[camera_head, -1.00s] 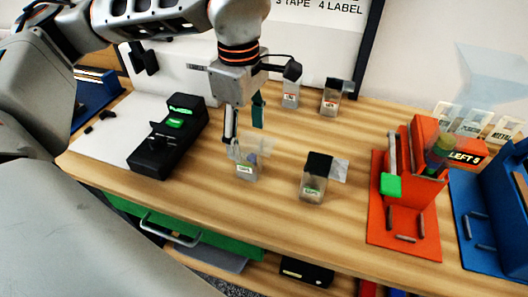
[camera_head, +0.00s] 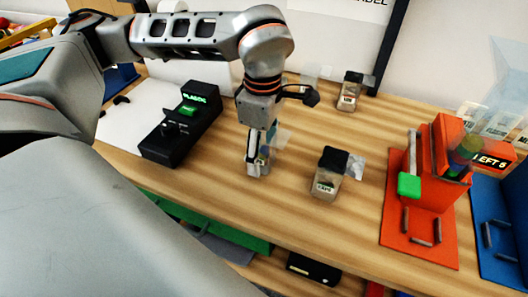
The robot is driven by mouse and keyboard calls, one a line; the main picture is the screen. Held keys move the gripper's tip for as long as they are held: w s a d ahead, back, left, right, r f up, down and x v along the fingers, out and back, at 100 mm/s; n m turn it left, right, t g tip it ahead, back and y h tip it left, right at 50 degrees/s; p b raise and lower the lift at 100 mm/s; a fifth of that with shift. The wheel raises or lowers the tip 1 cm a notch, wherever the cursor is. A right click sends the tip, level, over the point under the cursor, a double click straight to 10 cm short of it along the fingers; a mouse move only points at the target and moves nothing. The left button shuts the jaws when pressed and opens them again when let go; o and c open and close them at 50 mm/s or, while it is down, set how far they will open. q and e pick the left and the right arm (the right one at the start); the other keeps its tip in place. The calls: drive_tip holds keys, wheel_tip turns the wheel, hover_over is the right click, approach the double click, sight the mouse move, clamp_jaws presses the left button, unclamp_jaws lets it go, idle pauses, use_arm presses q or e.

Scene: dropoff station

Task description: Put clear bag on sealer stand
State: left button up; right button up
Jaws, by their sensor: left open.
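A small clear bag (camera_head: 259,167) stands upright on the wooden table near the middle. My left gripper (camera_head: 262,148) points down over it, its fingers open and lowered around its upper part. I cannot tell whether they touch it. A clear flap shows beside the fingers, and they hide part of the bag. A black device with a lit green label and a green pad (camera_head: 180,125), perhaps the sealer stand, is left of the gripper; its label is too blurred to read surely. My right gripper is not in view.
A black-topped clear pouch (camera_head: 327,180) stands just right of the gripper, and another pouch (camera_head: 350,97) is at the back. A red stand (camera_head: 420,235) with a green-ended lever and a blue stand (camera_head: 495,215) occupy the right. Bare wood lies between the black device and the gripper.

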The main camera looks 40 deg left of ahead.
use_arm(q)
drive_tip(key=c, duration=1.3)
drive_tip(key=shift+r, duration=0.1)
